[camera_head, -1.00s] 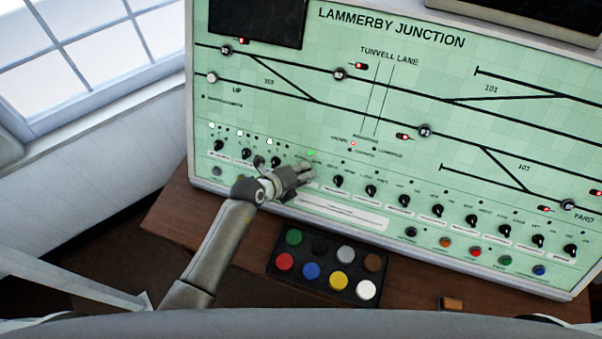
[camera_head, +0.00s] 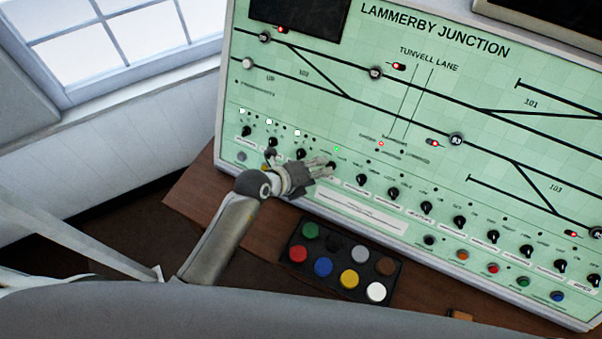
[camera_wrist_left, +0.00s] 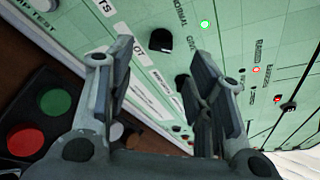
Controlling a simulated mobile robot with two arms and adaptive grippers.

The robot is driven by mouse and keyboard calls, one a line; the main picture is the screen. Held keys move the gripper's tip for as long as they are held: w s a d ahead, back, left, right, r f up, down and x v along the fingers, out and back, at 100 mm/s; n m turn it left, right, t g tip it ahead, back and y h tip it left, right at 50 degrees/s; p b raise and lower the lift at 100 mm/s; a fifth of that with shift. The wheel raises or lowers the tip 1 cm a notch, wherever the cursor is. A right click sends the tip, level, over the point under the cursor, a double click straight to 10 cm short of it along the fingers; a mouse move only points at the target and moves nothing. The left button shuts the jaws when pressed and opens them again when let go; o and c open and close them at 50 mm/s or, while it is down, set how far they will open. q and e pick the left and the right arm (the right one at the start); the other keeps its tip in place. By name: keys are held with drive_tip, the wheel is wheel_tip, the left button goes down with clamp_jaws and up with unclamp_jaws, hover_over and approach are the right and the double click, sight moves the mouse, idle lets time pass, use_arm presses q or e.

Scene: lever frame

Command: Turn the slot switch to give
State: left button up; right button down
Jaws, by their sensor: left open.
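The slot switch is a black rotary knob (camera_wrist_left: 160,40) on the green panel, beside a white label whose visible letters read "OT". Lettering that looks like "GIV" shows near it, with a lit green lamp (camera_wrist_left: 205,24) beyond. My left gripper (camera_wrist_left: 165,65) is open and empty, its two fingers spread with the knob in the gap ahead of them. In the head view, my left gripper (camera_head: 316,171) is close to the panel's lower knob row, just below the green lamp (camera_head: 337,150). Whether a finger touches the knob is unclear.
Neighbouring knobs (camera_head: 361,180) stand in a tight row to the right, and another knob (camera_wrist_left: 183,83) shows between my fingers. A black box with coloured buttons (camera_head: 299,254) sits on the wooden desk below. Several coloured buttons (camera_head: 493,268) line the panel's lower right.

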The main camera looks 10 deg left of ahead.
use_arm(q)
drive_tip(key=v, duration=0.6)
drive_tip(key=shift+s+r, duration=0.2)
drive_tip(key=shift+a, duration=0.15)
